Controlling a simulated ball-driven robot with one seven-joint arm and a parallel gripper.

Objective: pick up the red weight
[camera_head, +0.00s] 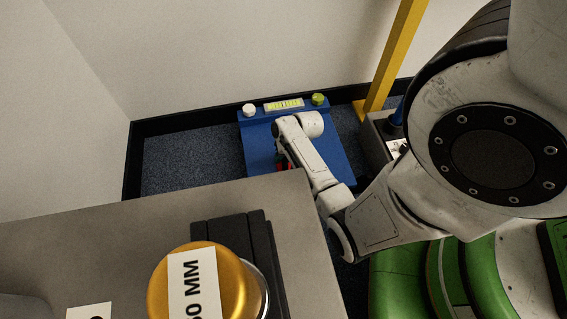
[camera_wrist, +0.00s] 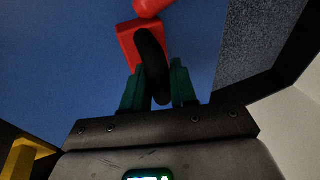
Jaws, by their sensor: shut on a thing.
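The red weight (camera_wrist: 130,38) shows in the wrist view as a red block with a rounded red part at the top edge of the picture. A black curved handle (camera_wrist: 152,62) lies in front of it. My gripper (camera_wrist: 157,82) has green fingers on both sides of this handle and is shut on it. In the head view my arm reaches down over the blue platform, and only a small bit of red (camera_head: 284,166) shows beside it. The gripper's fingers are hidden there. I cannot tell whether the weight touches the platform.
The blue platform (camera_head: 254,155) has a yellow-green display (camera_head: 284,104), a white knob (camera_head: 249,109) and a green knob (camera_head: 318,99). A yellow post (camera_head: 393,62) stands to its right. A grey table (camera_head: 120,223) with a gold cylinder (camera_head: 225,268) is in front. Walls close off the back and left.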

